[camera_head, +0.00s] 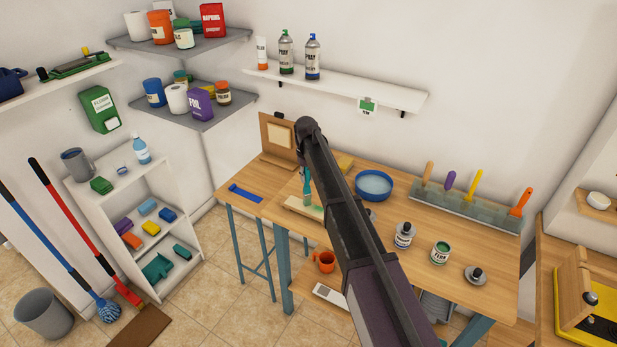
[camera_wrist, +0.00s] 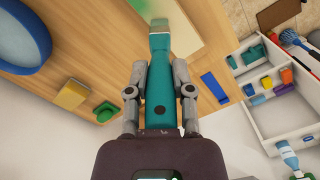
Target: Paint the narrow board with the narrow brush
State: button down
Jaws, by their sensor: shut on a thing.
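My gripper (camera_wrist: 160,78) is shut on the handle of a teal brush (camera_wrist: 160,58), with one finger on each side. In the head view the brush (camera_head: 307,182) hangs bristles-down over a pale narrow board (camera_head: 298,205) on the wooden table. The board has green at its right end, close to my arm. In the wrist view the board (camera_wrist: 203,22) lies at the bristle end, with a pale green surface. I cannot tell if the bristles touch it. An open can of green paint (camera_head: 440,254) labelled FERN stands on the right of the table.
A blue bowl (camera_head: 374,185) stands behind my arm. A rack (camera_head: 467,208) holds several brushes at the back right. A blue strip (camera_head: 246,193) lies on the left side table.

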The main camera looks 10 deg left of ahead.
jog(key=shift+a, duration=0.1)
jog(key=shift+w+a, duration=0.3)
jog(key=shift+a, duration=0.3)
jog(key=shift+w+a, duration=0.25)
jog(key=shift+a, duration=0.35)
jog(key=shift+a, duration=0.1)
jog(key=shift+w+a, duration=0.2)
jog(key=shift+a, duration=0.4)
jog(key=shift+w+a, duration=0.2)
jog(key=shift+a, duration=0.35)
jog(key=shift+w+a, duration=0.25)
jog(key=shift+a, duration=0.4)
jog(key=shift+w+a, duration=0.25)
jog(key=shift+a, duration=0.35)
jog(key=shift+f, duration=0.1)
jog(key=shift+s+d, duration=0.15)
